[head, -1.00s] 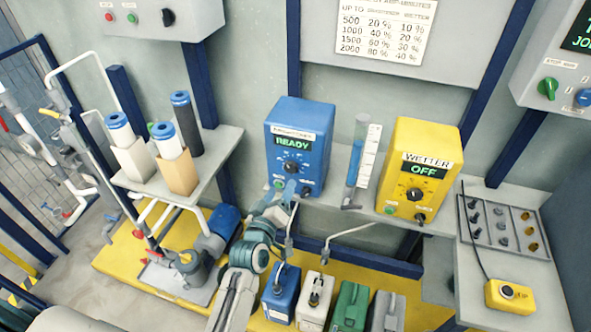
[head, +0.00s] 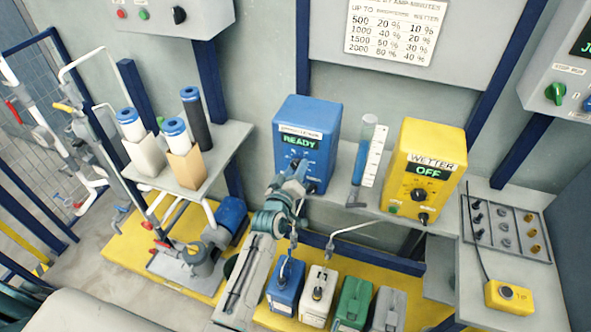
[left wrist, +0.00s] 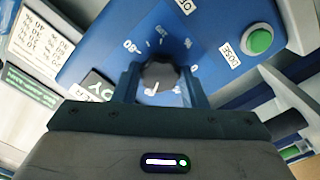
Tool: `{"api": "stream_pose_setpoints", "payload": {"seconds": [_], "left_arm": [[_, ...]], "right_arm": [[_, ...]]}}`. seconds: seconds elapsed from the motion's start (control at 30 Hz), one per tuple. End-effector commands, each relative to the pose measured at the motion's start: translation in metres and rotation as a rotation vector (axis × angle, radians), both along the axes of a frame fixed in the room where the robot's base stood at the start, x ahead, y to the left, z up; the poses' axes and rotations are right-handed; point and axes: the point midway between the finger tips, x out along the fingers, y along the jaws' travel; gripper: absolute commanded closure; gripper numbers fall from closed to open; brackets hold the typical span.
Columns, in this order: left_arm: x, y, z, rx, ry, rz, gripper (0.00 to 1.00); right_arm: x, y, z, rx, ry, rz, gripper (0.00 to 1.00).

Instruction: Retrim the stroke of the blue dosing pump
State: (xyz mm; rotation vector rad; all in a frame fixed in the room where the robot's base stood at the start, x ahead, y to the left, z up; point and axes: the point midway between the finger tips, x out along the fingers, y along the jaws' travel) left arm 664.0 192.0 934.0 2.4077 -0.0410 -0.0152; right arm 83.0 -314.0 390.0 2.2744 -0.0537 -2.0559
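The blue dosing pump (head: 331,122) stands on the shelf, its display lit READY. In the left wrist view its blue face (left wrist: 110,42) shows a round black stroke knob (left wrist: 159,74) with a white pointer mark and a printed scale around it. A green button labelled DOSE (left wrist: 259,41) is to the right. My left gripper (head: 297,172) is at the pump's front and partly hides the knob in the head view. Its two blue fingers (left wrist: 160,82) stand apart, one on either side of the knob; I cannot make out contact. My right gripper is in neither view.
A clear measuring cylinder (head: 361,160) stands right of the pump, then the yellow WETTER pump (head: 424,165), showing OFF. Several canisters, including a blue one (head: 285,288), stand below. A dosing chart (head: 396,30) hangs above. Filter housings (head: 184,148) stand on the left shelf.

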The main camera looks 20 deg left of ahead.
Motion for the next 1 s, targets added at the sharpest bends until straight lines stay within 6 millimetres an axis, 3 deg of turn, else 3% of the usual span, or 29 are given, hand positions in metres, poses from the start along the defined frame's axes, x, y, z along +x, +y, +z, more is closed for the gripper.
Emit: {"api": "stream_pose_setpoints", "payload": {"seconds": [0.43,1.0], "left_arm": [[0.0,0.0,-0.002,0.069,-0.002,0.0,0.84],[0.0,0.0,-0.002,0.47,-0.016,0.0,0.84]], "right_arm": [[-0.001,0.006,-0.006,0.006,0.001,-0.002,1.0],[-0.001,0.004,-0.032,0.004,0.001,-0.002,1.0]]}}
